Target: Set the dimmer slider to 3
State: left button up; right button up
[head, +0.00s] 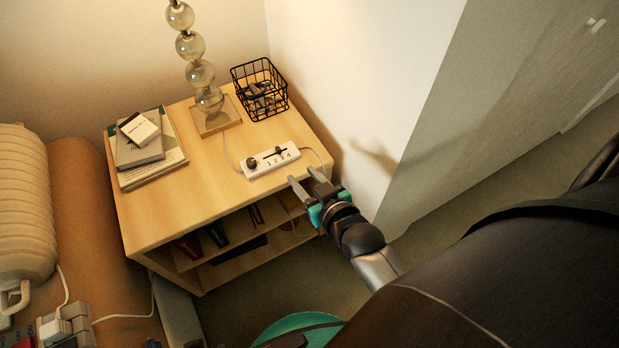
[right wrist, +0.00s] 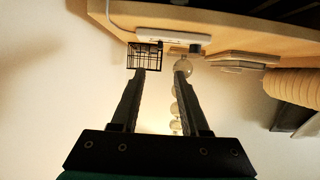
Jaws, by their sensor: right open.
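The dimmer (head: 271,161) is a white box with a black round knob (head: 252,163) at its left end and a slider (head: 281,152) in a slot above printed numbers 1 to 4. The slider handle's exact position is too small to tell. The dimmer lies at the front right of the wooden bedside table (head: 170,215). My right gripper (head: 304,180) is open and empty, just off the table's front right corner, apart from the dimmer. In the right wrist view the dimmer (right wrist: 165,37) shows beyond the two fingers (right wrist: 158,75). My left gripper is not in view.
A glass-ball lamp (head: 201,75) and a black wire basket (head: 262,107) stand at the back of the table. Stacked books (head: 150,165) lie at the left. A cord runs from each end of the dimmer. A white wall (head: 350,85) borders the right side.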

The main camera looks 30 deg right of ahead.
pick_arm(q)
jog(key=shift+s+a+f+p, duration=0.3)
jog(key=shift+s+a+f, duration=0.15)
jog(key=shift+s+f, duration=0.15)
pick_arm(e)
jog(key=shift+v, duration=1.05)
